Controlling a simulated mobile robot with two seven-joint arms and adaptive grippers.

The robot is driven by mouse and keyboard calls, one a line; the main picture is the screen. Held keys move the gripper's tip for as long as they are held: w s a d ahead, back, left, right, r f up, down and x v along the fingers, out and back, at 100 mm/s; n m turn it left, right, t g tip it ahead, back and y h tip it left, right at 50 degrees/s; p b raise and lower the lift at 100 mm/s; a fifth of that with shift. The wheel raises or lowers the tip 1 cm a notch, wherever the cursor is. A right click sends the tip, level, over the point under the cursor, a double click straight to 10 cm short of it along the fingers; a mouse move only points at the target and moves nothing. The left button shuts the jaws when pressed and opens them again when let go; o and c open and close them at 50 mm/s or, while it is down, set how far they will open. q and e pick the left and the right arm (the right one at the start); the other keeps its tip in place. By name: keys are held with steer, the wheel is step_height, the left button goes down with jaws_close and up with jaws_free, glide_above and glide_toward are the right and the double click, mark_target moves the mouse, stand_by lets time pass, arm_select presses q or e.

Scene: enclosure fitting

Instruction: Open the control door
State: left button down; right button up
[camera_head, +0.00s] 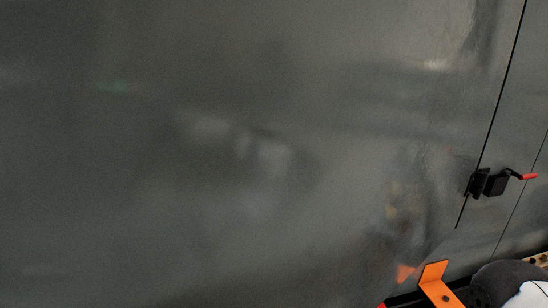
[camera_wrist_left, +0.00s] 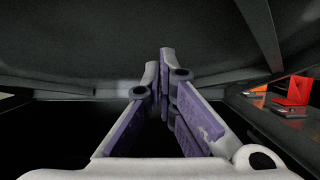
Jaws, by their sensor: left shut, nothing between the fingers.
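A large grey, glossy metal panel (camera_head: 230,110) fills most of the head view. A thin dark seam runs down its right side. A black latch with a red-tipped handle (camera_head: 497,182) sits at this seam, near the right edge. I cannot tell for certain which panel is the control door. My left gripper (camera_wrist_left: 160,58) shows in the left wrist view, its purple-padded fingers closed together at the tips with nothing between them. No handle or latch is visible at its fingertips. My right gripper is in neither view.
An orange bracket (camera_head: 434,284) stands at the bottom right of the head view, beside a dark rounded part and a white part. In the left wrist view, a red object (camera_wrist_left: 292,92) and orange pieces lie at the right. Dark grey surfaces stretch above the fingers.

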arm_select(q)
glide_toward(305, 181)
steer(key=w+d, duration=0.1)
steer(key=w, duration=0.2)
steer(key=s+d, duration=0.1)
steer(key=s+d+p, duration=0.1)
steer(key=s+d, duration=0.1)
steer(key=shift+d, duration=0.3)
steer(key=shift+f, duration=0.1)
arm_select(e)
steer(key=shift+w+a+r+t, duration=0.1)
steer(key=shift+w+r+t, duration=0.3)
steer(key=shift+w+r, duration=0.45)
arm_select(q)
steer(key=shift+w, duration=0.1)
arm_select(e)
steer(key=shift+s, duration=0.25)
